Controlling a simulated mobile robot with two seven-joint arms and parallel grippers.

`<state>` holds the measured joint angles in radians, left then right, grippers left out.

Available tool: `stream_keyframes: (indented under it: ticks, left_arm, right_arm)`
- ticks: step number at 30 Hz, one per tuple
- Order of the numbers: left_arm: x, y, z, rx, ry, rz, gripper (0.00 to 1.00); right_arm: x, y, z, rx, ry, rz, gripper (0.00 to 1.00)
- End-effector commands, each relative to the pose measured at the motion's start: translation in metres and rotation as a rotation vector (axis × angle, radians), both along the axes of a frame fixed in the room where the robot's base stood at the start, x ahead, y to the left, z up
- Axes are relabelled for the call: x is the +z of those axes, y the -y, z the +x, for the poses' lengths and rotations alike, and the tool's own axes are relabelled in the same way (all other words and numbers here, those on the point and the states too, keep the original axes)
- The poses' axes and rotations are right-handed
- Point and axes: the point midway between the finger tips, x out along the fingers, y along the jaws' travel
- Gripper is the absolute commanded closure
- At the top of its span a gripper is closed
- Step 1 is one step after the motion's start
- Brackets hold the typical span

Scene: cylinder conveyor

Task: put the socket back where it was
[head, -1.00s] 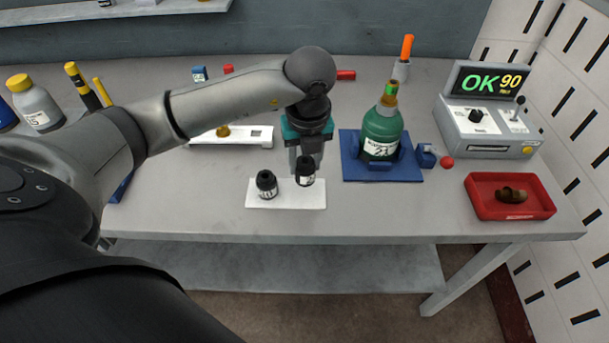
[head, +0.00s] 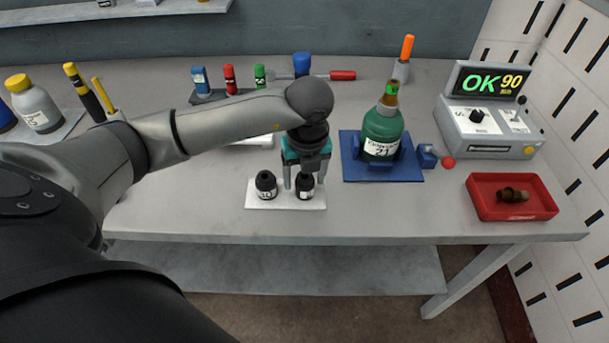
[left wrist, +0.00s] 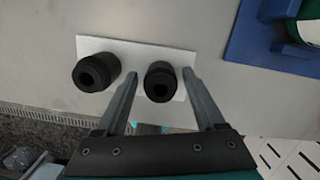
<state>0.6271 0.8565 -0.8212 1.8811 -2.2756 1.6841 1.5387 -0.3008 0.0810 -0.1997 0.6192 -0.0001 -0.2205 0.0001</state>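A black socket (head: 305,188) with a white label stands upright on the right part of a small white tray (head: 285,204). A second black socket (head: 265,185) stands upright on the left part. My left gripper (head: 305,182) is above the tray, fingers down, one on each side of the right socket. In the left wrist view the gripper (left wrist: 160,76) is open, with a gap between each finger and the right socket (left wrist: 159,82). The left socket (left wrist: 96,72) is outside the fingers. My right gripper is not in view.
A green bottle (head: 382,132) stands in a blue holder (head: 352,172) right of the tray. A tester (head: 487,128) shows OK 90. Small coloured containers (head: 230,80) stand behind my forearm. The table front is clear.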

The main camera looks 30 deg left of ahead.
Motion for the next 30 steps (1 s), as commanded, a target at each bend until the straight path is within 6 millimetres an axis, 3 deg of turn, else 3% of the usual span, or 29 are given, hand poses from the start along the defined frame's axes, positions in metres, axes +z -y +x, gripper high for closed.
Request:
stream_keyframes:
  ticks: [11, 24, 30]
  left_arm:
    - [0.006, 0.000, 0.000, 0.000, 0.000, 0.000, 0.26]
    - [0.093, 0.010, -0.008, -0.001, 0.005, -0.001, 0.26]
    - [0.117, 0.013, -0.012, 0.000, 0.002, -0.001, 0.26]
  right_arm:
    - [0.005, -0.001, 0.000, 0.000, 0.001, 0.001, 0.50]
    - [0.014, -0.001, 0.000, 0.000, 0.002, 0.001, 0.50]
    - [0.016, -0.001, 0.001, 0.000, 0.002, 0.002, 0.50]
